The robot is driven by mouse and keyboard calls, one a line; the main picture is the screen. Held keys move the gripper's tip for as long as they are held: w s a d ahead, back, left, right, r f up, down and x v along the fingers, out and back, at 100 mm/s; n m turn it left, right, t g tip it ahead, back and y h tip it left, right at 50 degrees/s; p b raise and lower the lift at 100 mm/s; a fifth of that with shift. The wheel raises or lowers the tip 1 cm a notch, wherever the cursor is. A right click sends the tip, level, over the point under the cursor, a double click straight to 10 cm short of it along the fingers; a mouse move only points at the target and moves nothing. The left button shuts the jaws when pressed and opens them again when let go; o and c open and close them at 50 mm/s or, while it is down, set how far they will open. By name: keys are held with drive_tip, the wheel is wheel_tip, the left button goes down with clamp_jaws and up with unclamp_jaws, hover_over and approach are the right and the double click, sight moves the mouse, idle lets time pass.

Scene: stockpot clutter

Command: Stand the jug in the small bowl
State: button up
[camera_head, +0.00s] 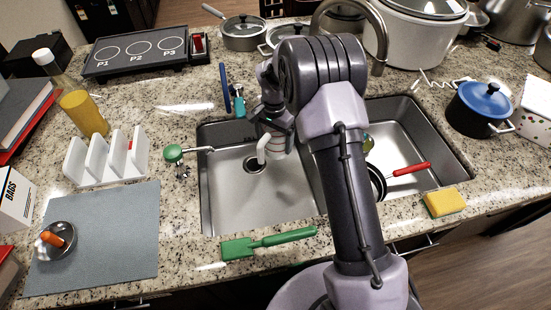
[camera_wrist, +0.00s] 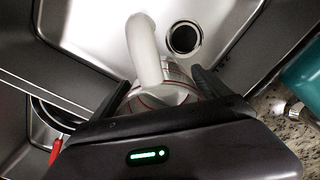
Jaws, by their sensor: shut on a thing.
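The jug (camera_head: 264,147) is pale with thin red lines and a thick white curved part, perhaps its handle. My gripper (camera_head: 275,122) is shut on it above the left sink basin, near the drain. In the wrist view the jug (camera_wrist: 150,52) sits between the two dark fingers of my gripper (camera_wrist: 162,88). Its lower part and exact tilt are hidden. A small metal bowl (camera_head: 68,229) lies on the grey mat at the lower left, well away from my gripper. An orange and white object (camera_head: 55,238) is in or against that bowl; I cannot tell which.
A white rack (camera_head: 105,160) stands behind the grey mat (camera_head: 125,225), with an oil bottle (camera_head: 82,112) beyond. The right basin holds a red-handled pan (camera_head: 408,169). The mat's right side is clear.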

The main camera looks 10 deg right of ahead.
wheel_tip(320, 180, down, 7)
drive_tip(key=shift+f+b, duration=0.1)
drive_tip(key=shift+b, duration=0.85)
drive_tip(key=shift+f, duration=0.15)
drive_tip(key=o, duration=1.3)
wheel_tip(320, 180, up, 16)
drive_tip(key=p, duration=0.4)
wheel_tip(320, 180, up, 12)
drive_tip(key=n+t, duration=0.1)
drive_tip(key=t, duration=0.1)
hover_over(274, 154)
drive_tip(key=s, duration=0.5)
drive_tip(key=s+r+n+t+y, duration=0.1)
drive_tip(key=s+r+n+t, duration=0.1)
drive_tip(key=s+r, duration=0.75)
drive_tip(key=shift+n+t+y, duration=0.5)
drive_tip(key=shift+n+t, duration=0.3)
drive_tip(key=shift+t, duration=0.1)
drive_tip(key=shift+s+a+f+b, duration=0.4)
drive_tip(key=shift+s+f, duration=0.3)
drive_tip(key=shift+s, duration=1.8)
drive_tip(key=shift+s+a+f+b, duration=0.2)
drive_tip(key=shift+s+f+b, duration=0.45)
drive_tip(key=shift+s, duration=1.85)
drive_tip(key=shift+s+a+f+b, duration=0.35)
drive_tip(key=shift+s+f, duration=0.45)
drive_tip(key=shift+s, duration=1.7)
